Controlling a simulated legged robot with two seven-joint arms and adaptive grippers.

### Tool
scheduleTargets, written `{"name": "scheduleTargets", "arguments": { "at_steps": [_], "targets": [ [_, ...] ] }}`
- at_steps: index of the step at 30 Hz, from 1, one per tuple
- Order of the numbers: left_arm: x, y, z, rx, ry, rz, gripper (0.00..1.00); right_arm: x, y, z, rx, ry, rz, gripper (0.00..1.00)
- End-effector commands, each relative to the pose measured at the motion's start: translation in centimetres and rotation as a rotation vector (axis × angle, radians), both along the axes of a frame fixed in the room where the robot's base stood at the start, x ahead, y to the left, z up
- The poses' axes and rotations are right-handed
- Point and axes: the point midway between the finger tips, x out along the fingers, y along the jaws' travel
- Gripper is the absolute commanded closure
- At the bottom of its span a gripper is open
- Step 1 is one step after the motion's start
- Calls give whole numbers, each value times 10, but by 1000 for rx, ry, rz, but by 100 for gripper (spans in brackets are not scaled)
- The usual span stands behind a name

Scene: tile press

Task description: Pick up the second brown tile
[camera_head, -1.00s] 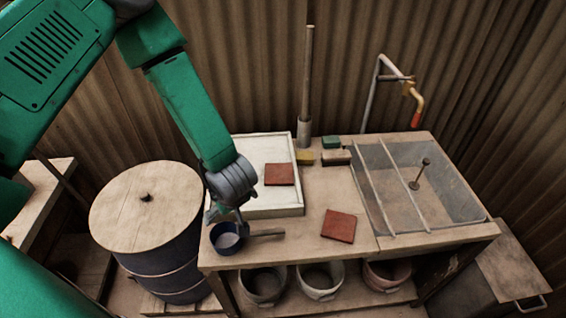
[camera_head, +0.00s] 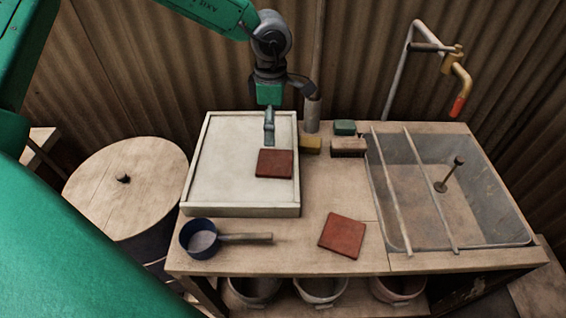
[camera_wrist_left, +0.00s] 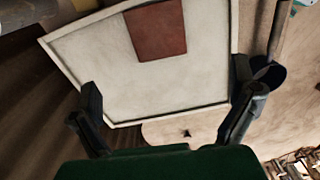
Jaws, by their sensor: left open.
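One reddish-brown tile (camera_head: 274,163) lies flat on the white tray (camera_head: 222,160), near its right side. Another brown tile (camera_head: 342,235) lies flat on the bare tabletop, right of the tray and toward the front edge. My left gripper (camera_head: 269,120) is at the tray's far edge, beyond the tray tile in the picture; it is open and empty. In the left wrist view its spread fingers (camera_wrist_left: 170,95) frame the white tray (camera_wrist_left: 100,65), with the tray tile (camera_wrist_left: 156,30) at the top. The tabletop tile is not in that view. My right gripper is not in view.
A blue pan (camera_head: 199,240) stands in front of the tray, its handle pointing right. Yellow (camera_head: 310,145), tan (camera_head: 348,147) and green (camera_head: 345,128) blocks sit behind. A sink (camera_head: 455,200) with two bars is at right. A round-lidded barrel (camera_head: 125,185) stands left.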

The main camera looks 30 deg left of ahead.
Motion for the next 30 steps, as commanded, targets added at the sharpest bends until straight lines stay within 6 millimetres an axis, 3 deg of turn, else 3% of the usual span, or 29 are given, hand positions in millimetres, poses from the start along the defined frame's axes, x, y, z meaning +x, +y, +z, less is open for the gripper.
{"name": "scheduleTargets", "arguments": {
  "at_steps": [12,20,30],
  "targets": [
    [2,-1,-71,2,5,0,0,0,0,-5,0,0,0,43],
    [3,-1,-91,2,4,0,0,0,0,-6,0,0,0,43],
    [8,0,-136,0,4,0,0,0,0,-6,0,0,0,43]
  ]
}}
